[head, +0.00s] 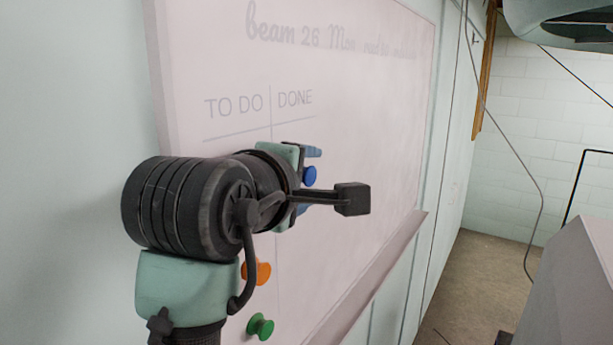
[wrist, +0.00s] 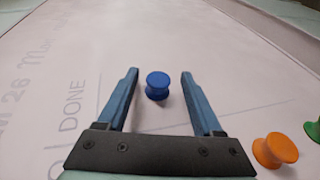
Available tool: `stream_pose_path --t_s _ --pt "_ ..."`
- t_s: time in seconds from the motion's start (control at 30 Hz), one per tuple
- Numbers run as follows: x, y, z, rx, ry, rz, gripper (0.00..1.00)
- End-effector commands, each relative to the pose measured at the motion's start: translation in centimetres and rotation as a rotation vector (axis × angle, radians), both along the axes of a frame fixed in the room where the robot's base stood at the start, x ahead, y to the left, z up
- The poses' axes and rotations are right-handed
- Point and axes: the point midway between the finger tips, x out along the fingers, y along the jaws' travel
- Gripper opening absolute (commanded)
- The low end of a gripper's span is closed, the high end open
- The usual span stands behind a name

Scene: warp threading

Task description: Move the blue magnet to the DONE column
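The white board (head: 350,110) has TO DO and DONE headings with a line between the columns. The blue magnet (head: 309,176) is on the board below the DONE heading, right of the dividing line. It also shows in the wrist view (wrist: 157,85), upright between the two fingers with a gap on each side. My gripper (wrist: 160,76) is open, its blue fingers pointing at the board on either side of the magnet, not touching it. In the head view my wrist hides part of the columns.
An orange magnet (head: 257,272) and a green magnet (head: 260,326) sit lower on the board, both in the wrist view at right: orange (wrist: 275,150), green (wrist: 314,130). A ledge (head: 370,275) runs along the board's bottom edge. The board right of the blue magnet is clear.

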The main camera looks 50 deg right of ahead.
Motion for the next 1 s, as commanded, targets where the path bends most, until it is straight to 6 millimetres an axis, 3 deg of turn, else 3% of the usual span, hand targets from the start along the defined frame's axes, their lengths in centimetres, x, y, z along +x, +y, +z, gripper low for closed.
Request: stream_pose_path --t_s 0.37,0.8,1.0 --pt "-0.2 0.6 0.1 -0.002 -0.003 0.001 0.69" --pt "-3.2 8.5 2.0 -0.002 -0.006 0.003 0.69" --pt "-4.1 11.0 2.9 -0.001 -0.002 0.003 0.69"
